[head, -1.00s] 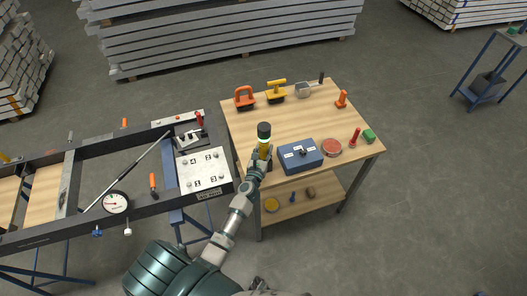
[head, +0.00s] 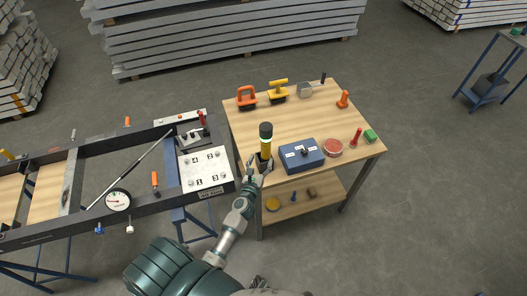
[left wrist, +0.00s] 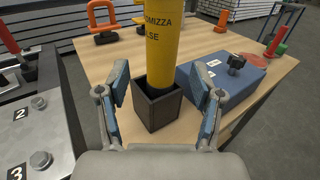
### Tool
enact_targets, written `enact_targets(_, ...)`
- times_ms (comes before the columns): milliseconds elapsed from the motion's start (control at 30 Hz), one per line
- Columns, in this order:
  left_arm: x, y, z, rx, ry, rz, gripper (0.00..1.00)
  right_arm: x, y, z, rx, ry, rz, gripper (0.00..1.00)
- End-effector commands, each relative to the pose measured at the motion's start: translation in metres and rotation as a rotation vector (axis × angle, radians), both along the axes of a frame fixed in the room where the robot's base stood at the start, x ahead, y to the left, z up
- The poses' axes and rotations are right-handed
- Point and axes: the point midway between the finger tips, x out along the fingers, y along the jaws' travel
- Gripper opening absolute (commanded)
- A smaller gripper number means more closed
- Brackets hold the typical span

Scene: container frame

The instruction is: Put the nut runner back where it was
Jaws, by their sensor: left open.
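The nut runner (head: 266,147) is a yellow cylinder with a dark top and a pale band, standing upright at the table's left front corner. In the left wrist view its yellow body (left wrist: 162,42) goes down into a dark square holder (left wrist: 157,108), which hides its lower end. My left gripper (head: 260,165) is open at the near side of the holder. In the left wrist view its two blue-padded fingers (left wrist: 163,90) are spread left and right of the holder, with visible gaps. My right gripper is not in view.
A blue box (head: 301,155) stands close to the right of the nut runner on the wooden table (head: 290,118). A red round dish (head: 333,148) lies further right. The black frame with a white numbered plate (head: 206,169) is close on the left. The table's middle is clear.

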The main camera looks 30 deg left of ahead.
Motion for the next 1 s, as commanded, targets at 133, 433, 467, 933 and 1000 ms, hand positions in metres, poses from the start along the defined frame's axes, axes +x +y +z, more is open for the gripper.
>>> enact_targets(133, -0.028, -0.007, -0.002, -0.002, 0.001, 0.000, 0.66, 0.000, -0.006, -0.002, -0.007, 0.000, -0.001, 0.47)
enact_targets(433, -0.047, -0.012, 0.000, -0.002, 0.000, 0.001, 0.66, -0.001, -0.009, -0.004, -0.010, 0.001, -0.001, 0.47)
enact_targets(467, -0.047, -0.012, 0.000, -0.001, 0.001, 0.001, 0.66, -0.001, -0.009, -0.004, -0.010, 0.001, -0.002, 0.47)
enact_targets(933, -0.091, -0.079, -0.212, 0.982, 0.501, -0.388, 0.66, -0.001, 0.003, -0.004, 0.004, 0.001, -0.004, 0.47)
enact_targets(1000, -0.126, -0.098, -0.274, 1.276, 0.603, -0.584, 0.66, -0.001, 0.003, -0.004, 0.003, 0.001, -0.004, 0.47)
